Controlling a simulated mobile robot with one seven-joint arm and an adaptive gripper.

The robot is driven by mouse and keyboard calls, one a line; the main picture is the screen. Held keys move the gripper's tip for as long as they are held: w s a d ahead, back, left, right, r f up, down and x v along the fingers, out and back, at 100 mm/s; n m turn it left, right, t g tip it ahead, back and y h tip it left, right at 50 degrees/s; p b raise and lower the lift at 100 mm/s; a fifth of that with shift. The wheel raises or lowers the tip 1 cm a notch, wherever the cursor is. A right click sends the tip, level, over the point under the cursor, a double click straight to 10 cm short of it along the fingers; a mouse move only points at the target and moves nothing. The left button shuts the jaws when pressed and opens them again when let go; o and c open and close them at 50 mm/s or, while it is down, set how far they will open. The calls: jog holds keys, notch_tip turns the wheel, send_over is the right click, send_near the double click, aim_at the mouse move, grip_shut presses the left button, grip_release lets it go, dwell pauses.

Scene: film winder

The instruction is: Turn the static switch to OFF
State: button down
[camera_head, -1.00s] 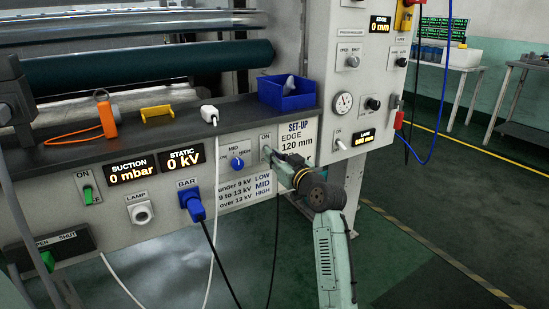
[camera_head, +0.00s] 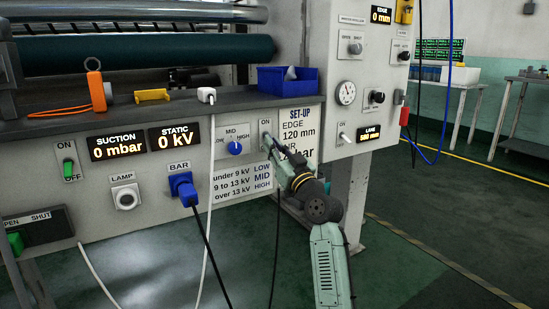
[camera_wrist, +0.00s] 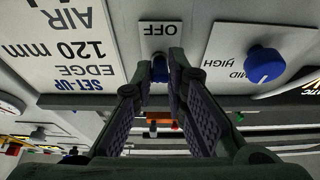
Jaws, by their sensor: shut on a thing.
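The static switch (camera_wrist: 158,72) is a small bluish lever seen between my fingertips in the wrist view, just by the OFF label (camera_wrist: 158,29). In the head view its ON label (camera_head: 266,123) shows above my fingertips, which hide the lever. My gripper (camera_wrist: 160,66) is shut on the lever, with its fingertips close to the panel. It also shows in the head view (camera_head: 268,143). Which way the lever points is not clear. The STATIC display (camera_head: 174,138) reads 0 kV.
A blue LOW-MID-HIGH knob (camera_head: 235,148) sits left of the switch. The set-up card (camera_head: 298,118) is close on its right. A white cable (camera_head: 211,180) and a blue BAR plug (camera_head: 183,187) hang further left. A blue bin (camera_head: 287,82) stands on the ledge above.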

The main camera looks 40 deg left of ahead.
dwell(0.3)
jog(key=c, duration=1.6)
grip_release()
jog(key=v, duration=0.7)
jog(key=shift+d, duration=0.2)
jog(key=shift+s+f, duration=0.1)
jog(key=shift+f, duration=0.05)
